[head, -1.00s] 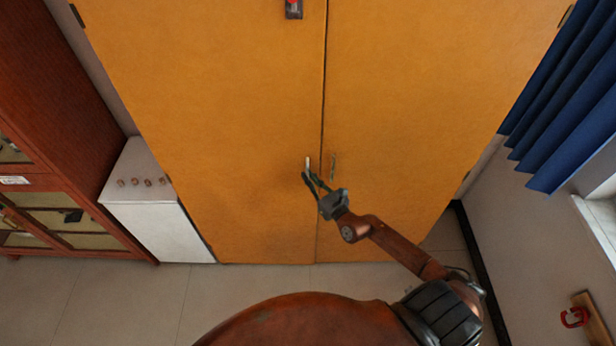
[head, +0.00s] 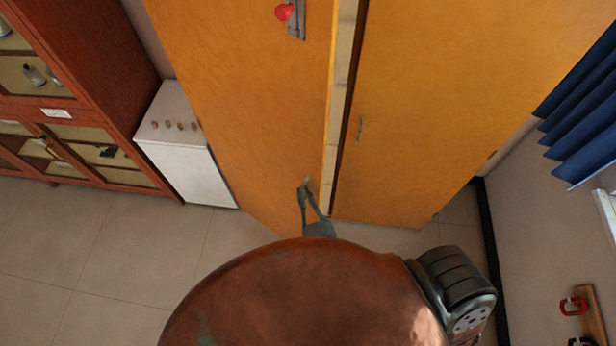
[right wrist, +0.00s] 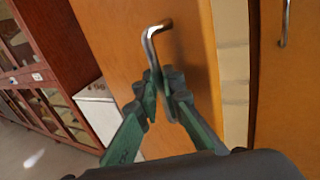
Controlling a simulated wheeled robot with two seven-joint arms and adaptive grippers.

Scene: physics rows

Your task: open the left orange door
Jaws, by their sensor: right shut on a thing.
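The left orange door (head: 245,95) stands ajar, its free edge swung out toward me, with a gap showing the pale cabinet inside. My right gripper (head: 305,187) is at this door's handle, low near the free edge. In the right wrist view the metal handle (right wrist: 154,45) comes down between the green fingers of my right gripper (right wrist: 160,88), which are shut on its lower part. The right orange door (head: 430,110) is closed, with its own handle (head: 360,129). My left gripper is not in view.
A white cabinet (head: 190,165) with several small knobs stands left of the orange cabinet. A red-brown glass-fronted cabinet (head: 95,95) is further left. A blue curtain (head: 585,120) hangs at the right. Tiled floor (head: 120,255) is free at the front left.

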